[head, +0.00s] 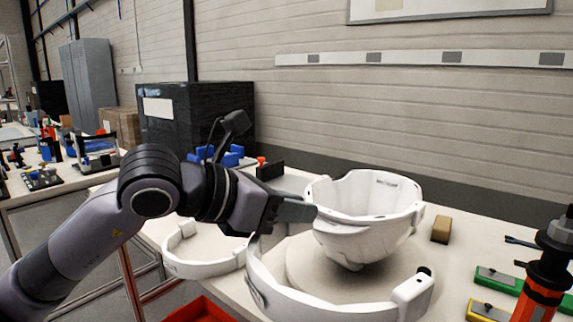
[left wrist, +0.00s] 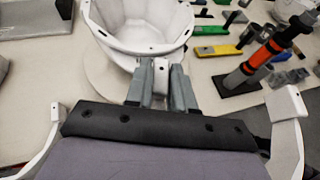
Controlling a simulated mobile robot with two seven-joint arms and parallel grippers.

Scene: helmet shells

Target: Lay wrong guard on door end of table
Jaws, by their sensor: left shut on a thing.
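My left gripper (head: 306,212) reaches in from the left, in front of the shell's left side. It is shut, seemingly on one end of a curved white guard (head: 262,268); its fingers partly hide the grasp. This guard sweeps round in front of the shell; its far end shows at the right of the left wrist view (left wrist: 288,125). A second white guard (head: 205,268) lies on the table at the left. A white helmet shell (head: 365,240) sits open side up on a round pale base. My right gripper is out of view.
A brown block (head: 441,230) lies right of the shell. Green (head: 497,280) and yellow blocks and an orange-black post (head: 542,285) stand at the right. A black crate (head: 225,110) is behind the arm. A red bin (head: 200,311) is below the table's front edge.

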